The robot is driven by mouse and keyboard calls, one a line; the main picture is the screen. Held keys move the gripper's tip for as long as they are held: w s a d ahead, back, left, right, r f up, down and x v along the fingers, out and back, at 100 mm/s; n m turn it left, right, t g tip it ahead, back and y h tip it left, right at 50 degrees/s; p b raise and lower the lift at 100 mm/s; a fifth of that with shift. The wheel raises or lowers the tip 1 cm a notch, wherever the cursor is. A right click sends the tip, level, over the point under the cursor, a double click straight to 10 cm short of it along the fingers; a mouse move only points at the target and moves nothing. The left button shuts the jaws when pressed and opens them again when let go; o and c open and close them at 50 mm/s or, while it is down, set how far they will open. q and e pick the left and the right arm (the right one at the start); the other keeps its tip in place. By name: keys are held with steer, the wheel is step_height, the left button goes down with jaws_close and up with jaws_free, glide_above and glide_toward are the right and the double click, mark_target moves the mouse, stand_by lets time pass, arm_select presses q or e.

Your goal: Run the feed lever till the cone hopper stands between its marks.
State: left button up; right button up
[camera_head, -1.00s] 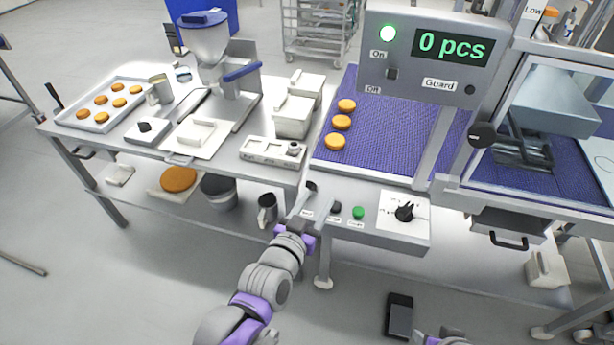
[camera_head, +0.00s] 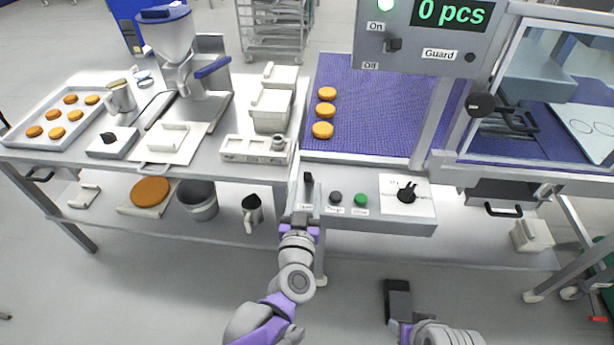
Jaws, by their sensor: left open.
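The feed lever (camera_head: 308,181) is a short black handle at the left end of the grey control panel (camera_head: 385,222). My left gripper (camera_head: 303,207) is open at that end of the panel, close to the lever. I cannot tell whether its fingers touch it. The cone hopper (camera_head: 168,40) is a pale grey cone with a blue top, on the machine at the back left of the table. Its marks and fill level are too small to make out. My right gripper (camera_head: 403,328) is low at the bottom edge, its fingers unclear.
Dark and green buttons (camera_head: 361,199) and a black knob (camera_head: 407,194) sit right of the lever. A purple belt (camera_head: 385,110) carries three orange rounds. A tray (camera_head: 22,124) of rounds stands far left. The display box (camera_head: 432,50) reads 0 pcs.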

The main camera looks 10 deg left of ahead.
mark_target(307, 181)
arm_select(q)
steer(key=shift+w, duration=2.4)
jaws_close()
